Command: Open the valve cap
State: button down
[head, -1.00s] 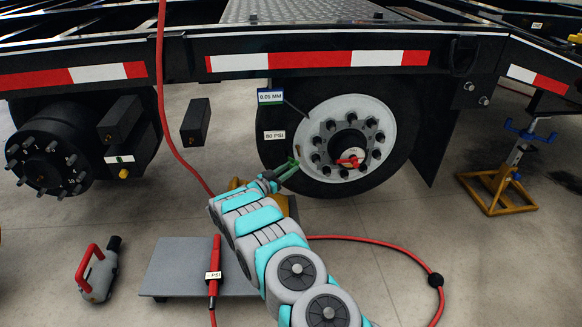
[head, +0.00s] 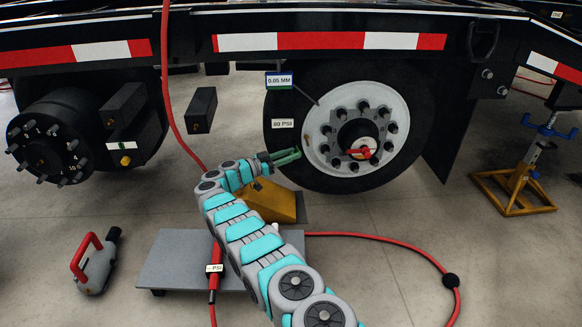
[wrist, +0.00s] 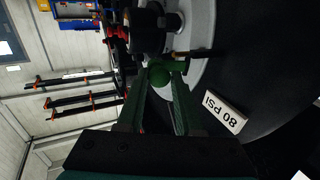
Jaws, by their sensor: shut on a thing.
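The wheel's grey rim (head: 318,162) sits inside a black tire (head: 285,105) under the trailer. My gripper (head: 297,153) has green fingers and is at the left edge of the rim in the head view. In the wrist view, my gripper (wrist: 163,80) is shut on a small round dark green valve cap (wrist: 160,75) between its fingertips. The rim (wrist: 200,50) is just behind the cap in that view. I cannot tell whether the cap is still on its stem. The cap is too small to make out in the head view.
A yellow chock (head: 270,203) stands below the tire. A grey platform (head: 175,265), a red hose (head: 385,240) and a red-handled tool (head: 95,262) lie on the floor. A yellow jack stand (head: 515,190) is at right. An "80 PSI" label (head: 283,123) is on the tire.

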jog(key=shift+s+d+f+m+g+b, duration=0.1)
jog(key=shift+f+m+g+b, duration=0.3)
jog(key=shift+b, duration=1.6)
jog(key=shift+s, duration=0.2)
jog(key=c, duration=0.9)
grip_release()
jog(key=o, duration=0.3)
jog(key=shift+r, duration=0.1)
